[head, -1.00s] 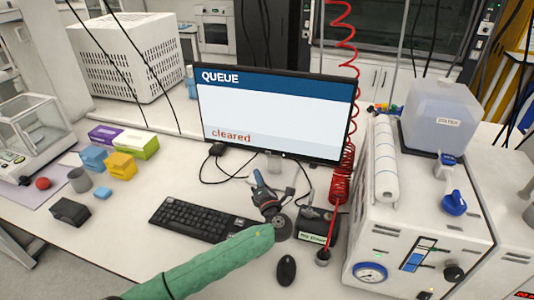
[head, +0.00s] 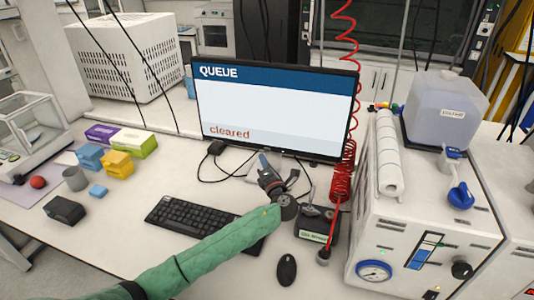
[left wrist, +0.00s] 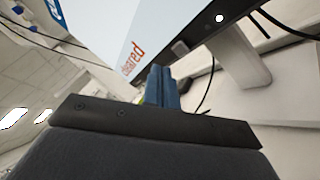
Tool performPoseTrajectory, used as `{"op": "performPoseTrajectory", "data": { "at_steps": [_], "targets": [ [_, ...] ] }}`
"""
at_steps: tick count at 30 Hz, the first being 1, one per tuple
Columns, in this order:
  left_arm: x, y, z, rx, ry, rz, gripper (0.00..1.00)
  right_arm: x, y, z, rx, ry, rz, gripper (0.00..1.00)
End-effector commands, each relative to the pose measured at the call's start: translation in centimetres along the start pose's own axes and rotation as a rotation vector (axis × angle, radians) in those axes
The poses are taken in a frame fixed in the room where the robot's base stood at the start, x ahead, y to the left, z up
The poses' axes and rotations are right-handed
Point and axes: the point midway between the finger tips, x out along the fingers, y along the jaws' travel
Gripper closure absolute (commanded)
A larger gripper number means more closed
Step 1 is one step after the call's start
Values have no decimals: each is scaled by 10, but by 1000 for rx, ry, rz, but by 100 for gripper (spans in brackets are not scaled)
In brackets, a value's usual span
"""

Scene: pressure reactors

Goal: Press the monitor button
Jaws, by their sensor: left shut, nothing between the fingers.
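The monitor (head: 270,103) stands upright at the back of the bench, its screen lit with "QUEUE" above and "cleared" in red below. The left wrist view shows its dark lower bezel (left wrist: 205,30) from beneath, tilted. A small white round spot (left wrist: 219,18) sits on that bezel, and a grey square piece (left wrist: 180,47) is beside it; I cannot tell for sure which is the button. My left gripper (head: 263,158) is shut and empty, just below the monitor's lower edge. Its blue fingertips (left wrist: 163,72) appear close to the bezel; contact cannot be told. My right gripper is not in view.
A black keyboard (head: 197,222) and mouse (head: 286,269) lie in front of the monitor. A red coiled hose (head: 342,180) and a small labelled black box (head: 316,225) stand right of my gripper. A white machine (head: 425,215) fills the right side. Dark cables lie below the monitor.

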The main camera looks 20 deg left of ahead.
Motion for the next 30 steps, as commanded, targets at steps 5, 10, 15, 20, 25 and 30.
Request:
{"op": "performPoseTrajectory", "data": {
  "at_steps": [5, 10, 15, 20, 25, 30],
  "targets": [
    [11, -4, 6, 0, 0, 0, 100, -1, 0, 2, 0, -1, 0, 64],
    [14, -7, 8, 0, 0, 0, 100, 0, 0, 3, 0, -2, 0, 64],
    [15, -7, 8, 0, 0, 0, 100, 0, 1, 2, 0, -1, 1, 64],
    [15, -7, 8, 0, 0, 0, 100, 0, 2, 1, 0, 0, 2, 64],
    [14, -7, 8, 0, 0, 0, 100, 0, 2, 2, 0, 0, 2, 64],
    [14, -7, 8, 0, 0, 0, 100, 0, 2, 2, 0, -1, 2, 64]
  ]
}}
